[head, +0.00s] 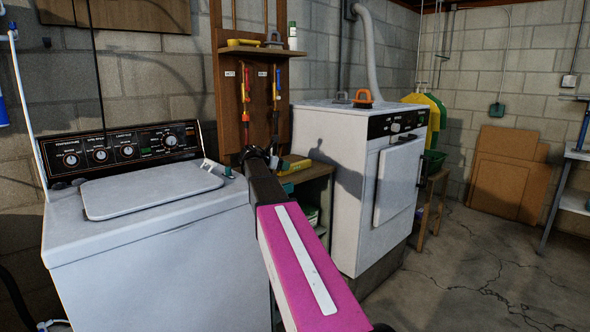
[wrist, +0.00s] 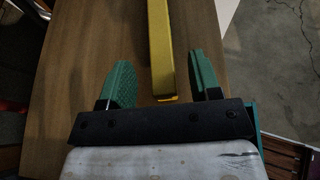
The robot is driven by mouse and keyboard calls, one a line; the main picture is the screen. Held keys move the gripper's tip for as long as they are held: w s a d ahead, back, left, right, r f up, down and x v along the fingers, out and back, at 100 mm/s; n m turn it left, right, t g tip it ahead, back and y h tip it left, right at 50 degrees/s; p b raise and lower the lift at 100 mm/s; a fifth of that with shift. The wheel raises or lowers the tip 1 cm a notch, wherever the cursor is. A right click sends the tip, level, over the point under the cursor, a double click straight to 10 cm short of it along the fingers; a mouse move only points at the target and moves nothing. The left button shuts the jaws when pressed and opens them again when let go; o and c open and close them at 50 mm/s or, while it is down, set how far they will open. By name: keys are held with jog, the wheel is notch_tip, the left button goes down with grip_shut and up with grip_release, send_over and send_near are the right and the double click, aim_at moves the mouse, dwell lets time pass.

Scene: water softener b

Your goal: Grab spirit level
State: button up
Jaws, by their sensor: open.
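The spirit level is a long yellow bar (wrist: 160,45) lying on a brown wooden tabletop in the wrist view. Its near end lies between the two green fingers of my gripper (wrist: 159,62), closer to the right finger. The fingers are apart, with visible gaps on both sides of the bar. In the head view, a yellow piece (head: 294,163), which looks like the level, shows on the small wooden table just right of my gripper (head: 264,158). My arm hides part of that table.
The small wooden table (head: 318,171) stands between a washing machine (head: 150,240) on the left and a white dryer (head: 340,200) on the right. A wooden tool rack (head: 230,110) stands behind it. The concrete floor (head: 480,260) is open at the right.

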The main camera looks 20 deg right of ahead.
aim_at(295, 167)
jog(key=x, duration=0.3)
jog(key=c, duration=1)
jog(key=shift+c, duration=0.2)
jog(key=shift+r, duration=0.1)
